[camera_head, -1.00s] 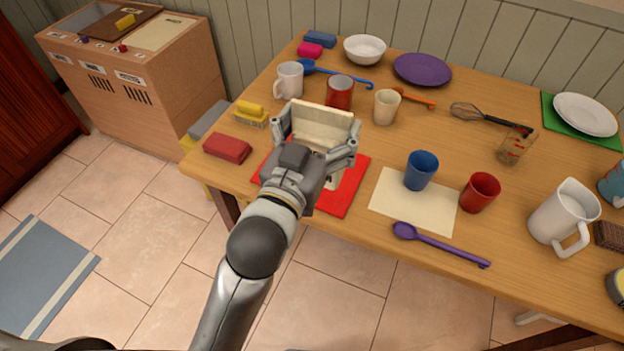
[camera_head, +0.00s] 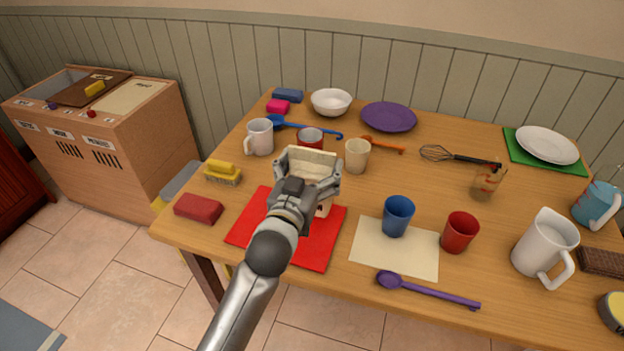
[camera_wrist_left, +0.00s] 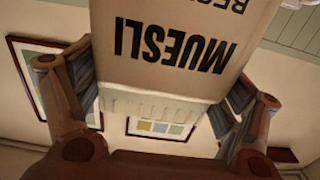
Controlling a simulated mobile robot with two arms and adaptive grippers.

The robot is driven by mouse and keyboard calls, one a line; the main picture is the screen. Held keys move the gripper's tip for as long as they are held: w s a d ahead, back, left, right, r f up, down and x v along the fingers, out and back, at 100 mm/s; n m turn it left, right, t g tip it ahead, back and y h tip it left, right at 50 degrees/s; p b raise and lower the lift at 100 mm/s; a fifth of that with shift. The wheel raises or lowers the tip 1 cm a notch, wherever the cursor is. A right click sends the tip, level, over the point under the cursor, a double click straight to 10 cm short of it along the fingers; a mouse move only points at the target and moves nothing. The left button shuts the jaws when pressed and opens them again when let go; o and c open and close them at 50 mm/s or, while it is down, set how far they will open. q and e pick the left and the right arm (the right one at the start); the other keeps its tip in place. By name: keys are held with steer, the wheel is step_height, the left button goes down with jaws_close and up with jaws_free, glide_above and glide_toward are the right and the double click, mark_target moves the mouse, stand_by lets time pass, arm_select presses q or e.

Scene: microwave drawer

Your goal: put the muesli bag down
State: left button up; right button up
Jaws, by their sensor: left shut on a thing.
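The muesli bag (camera_head: 306,160) is cream coloured and largely hidden behind my left gripper in the head view. In the left wrist view the bag (camera_wrist_left: 185,45) shows black MUESLI lettering and sits between both fingers. My left gripper (camera_head: 308,180) is shut on the bag, at the back right part of a red mat (camera_head: 270,240). The bag's lower part shows just beside the gripper, over the mat. I cannot tell whether its bottom touches the mat. My right gripper is not in view.
A red mug (camera_head: 311,138) stands close behind the bag, with a cream cup (camera_head: 357,156) to its right and a white mug (camera_head: 260,136) to its left. A red block (camera_head: 199,208) lies left of the mat.

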arm_select(q)
steer(key=shift+w+d+f, duration=0.1)
steer(key=shift+w+f, duration=0.6)
steer(key=shift+f, duration=0.05)
steer(key=shift+w+f, duration=0.1)
steer(key=shift+f, duration=1.5)
steer(key=shift+f, duration=0.2)
steer(key=o, duration=1.5)
steer(key=shift+s, duration=0.25)
steer(key=v, duration=1.1)
steer(key=shift+s+r+b, duration=0.15)
steer(key=shift+s+b, duration=0.1)
steer(key=shift+b, duration=0.05)
